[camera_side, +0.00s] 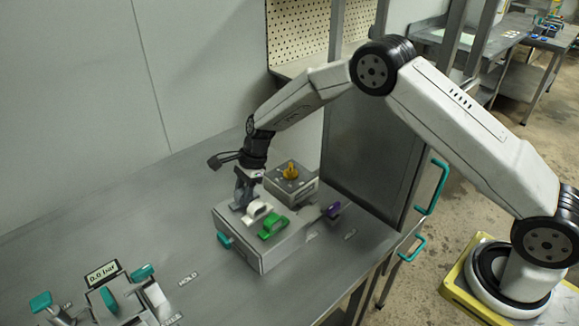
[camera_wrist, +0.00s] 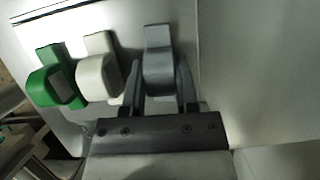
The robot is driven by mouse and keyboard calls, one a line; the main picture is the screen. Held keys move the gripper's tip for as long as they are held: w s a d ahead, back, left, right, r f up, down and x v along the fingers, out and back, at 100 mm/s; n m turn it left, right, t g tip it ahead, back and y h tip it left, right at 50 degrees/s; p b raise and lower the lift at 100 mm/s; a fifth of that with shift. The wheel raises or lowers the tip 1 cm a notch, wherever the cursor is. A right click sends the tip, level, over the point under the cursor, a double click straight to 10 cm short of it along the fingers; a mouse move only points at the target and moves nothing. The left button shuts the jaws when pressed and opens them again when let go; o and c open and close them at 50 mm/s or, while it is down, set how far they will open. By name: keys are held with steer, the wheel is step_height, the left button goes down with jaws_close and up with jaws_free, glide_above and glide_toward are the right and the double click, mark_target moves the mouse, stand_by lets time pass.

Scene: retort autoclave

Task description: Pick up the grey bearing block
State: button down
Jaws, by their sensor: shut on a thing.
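The grey bearing block (camera_wrist: 158,62) stands at the right end of a row in the wrist view, next to a white block (camera_wrist: 98,77) and a green block (camera_wrist: 55,86). My gripper (camera_wrist: 160,92) is shut on the grey block, with one finger on each side of it. In the side view my gripper (camera_side: 242,200) points down at the left end of the top of a grey box (camera_side: 262,255). The grey block is mostly hidden there by the fingers. The white block (camera_side: 257,211) and green block (camera_side: 273,226) sit beside it. I cannot tell whether the grey block touches the box top.
A purple part (camera_side: 333,210) is at the box's right end. Behind stands a grey box with a yellow knob (camera_side: 290,171). A fixture with teal handles and a pressure display (camera_side: 102,272) is at front left.

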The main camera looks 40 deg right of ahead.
mark_target(238, 193)
steer(key=shift+r, duration=0.1)
steer(key=shift+r, duration=0.5)
step_height(238, 193, up, 2)
steer(key=shift+r, duration=0.1)
steer(key=s+d+r, duration=0.2)
steer(key=s+r, duration=0.7)
steer(key=s, duration=0.4)
steer(key=shift+s+d+r, duration=0.3)
steer(key=shift+s+d, duration=0.05)
